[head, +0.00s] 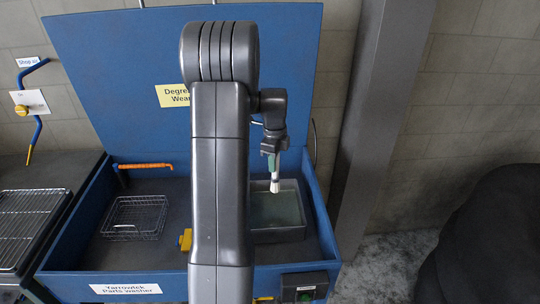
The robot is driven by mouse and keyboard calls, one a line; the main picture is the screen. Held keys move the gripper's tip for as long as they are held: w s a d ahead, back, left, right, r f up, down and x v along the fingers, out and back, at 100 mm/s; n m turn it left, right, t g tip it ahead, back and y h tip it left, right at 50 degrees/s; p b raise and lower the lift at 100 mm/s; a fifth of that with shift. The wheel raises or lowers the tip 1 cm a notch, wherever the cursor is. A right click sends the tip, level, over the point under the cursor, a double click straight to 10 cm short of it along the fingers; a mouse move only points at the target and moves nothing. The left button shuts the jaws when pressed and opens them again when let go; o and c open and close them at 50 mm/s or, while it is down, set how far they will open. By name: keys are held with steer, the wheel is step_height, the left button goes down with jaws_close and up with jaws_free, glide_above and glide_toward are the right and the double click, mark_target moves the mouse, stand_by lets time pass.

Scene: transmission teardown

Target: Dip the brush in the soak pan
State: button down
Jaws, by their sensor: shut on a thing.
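My gripper (272,147) points down on the right side of the blue parts washer. It is shut on the green-handled brush (272,165), whose pale bristles (274,186) hang downward. The soak pan (290,235) is a dark grey rectangular pan holding murky greenish liquid (276,210). The bristles appear over the far part of the pan; I cannot tell whether they touch the liquid. My arm hides the middle of the washer and the pan's left side.
The parts washer (70,245) has a raised blue lid (100,80). A wire basket (135,218) sits in its left half, near an orange-handled item (145,166). A wire rack (28,225) lies at far left. A grey post (372,120) stands right.

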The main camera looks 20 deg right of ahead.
mark_target(274, 184)
steer(key=shift+s+f+b, duration=0.15)
steer(key=shift+f+b, duration=0.25)
steer(key=shift+f, duration=0.15)
steer(key=shift+f+b, duration=2.8)
steer(key=shift+f, duration=1.55)
steer(key=shift+r+p, duration=2.85)
steer(key=shift+r, duration=1.25)
steer(key=shift+r+p, duration=1.45)
steer(key=shift+r, duration=0.6)
steer(key=shift+f, duration=0.1)
